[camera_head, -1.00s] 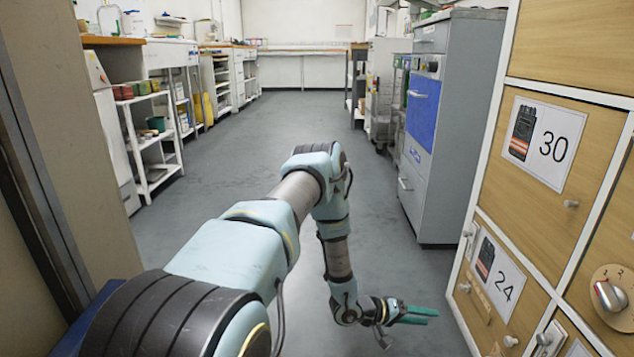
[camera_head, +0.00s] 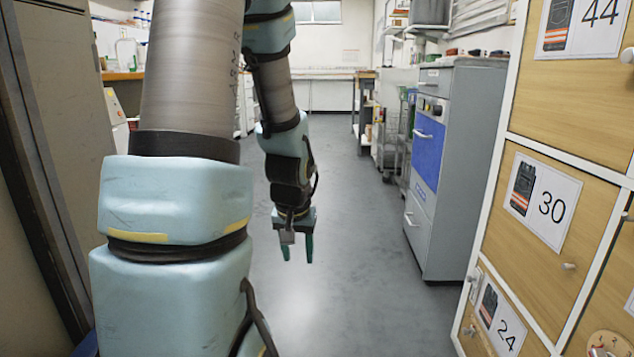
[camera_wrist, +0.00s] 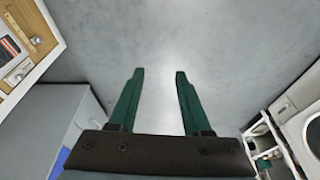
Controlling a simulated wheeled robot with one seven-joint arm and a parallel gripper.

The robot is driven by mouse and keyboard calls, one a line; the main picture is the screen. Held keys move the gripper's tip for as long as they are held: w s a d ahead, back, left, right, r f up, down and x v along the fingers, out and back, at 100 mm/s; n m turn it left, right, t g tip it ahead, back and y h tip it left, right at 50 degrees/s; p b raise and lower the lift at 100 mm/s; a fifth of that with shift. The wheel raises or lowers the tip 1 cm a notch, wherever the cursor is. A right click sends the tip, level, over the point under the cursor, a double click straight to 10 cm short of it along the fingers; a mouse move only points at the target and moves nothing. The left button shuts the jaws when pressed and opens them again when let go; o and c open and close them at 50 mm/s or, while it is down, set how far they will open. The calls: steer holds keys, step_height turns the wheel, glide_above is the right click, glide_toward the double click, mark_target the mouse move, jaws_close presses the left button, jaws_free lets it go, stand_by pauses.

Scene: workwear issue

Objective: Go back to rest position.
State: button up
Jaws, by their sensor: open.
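My gripper (camera_head: 297,248) hangs below my raised arm in the middle of the head view, its green fingers pointing down over the grey floor. In the wrist view my gripper (camera_wrist: 158,100) shows its two green fingers spread apart with only floor between them. It is open and empty, and nothing touches it.
Wooden lockers stand close on the right, with doors marked 44 (camera_head: 583,26), 30 (camera_head: 545,200) and 24 (camera_head: 503,328). A grey cabinet (camera_head: 465,170) with a blue panel stands beyond them. A brown panel (camera_head: 60,130) is close on the left. The aisle floor (camera_head: 365,270) is clear.

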steer(key=s+a+r+g+p, duration=0.25)
steer(key=s+r, duration=0.35)
steer(key=s, duration=0.3)
step_height(320, 180, up, 37)
steer(key=p, duration=3.6)
steer(key=shift+w+r+n+t+p, duration=0.15)
steer(key=shift+w+n+t+p, duration=0.2)
steer(key=shift+t, duration=0.1)
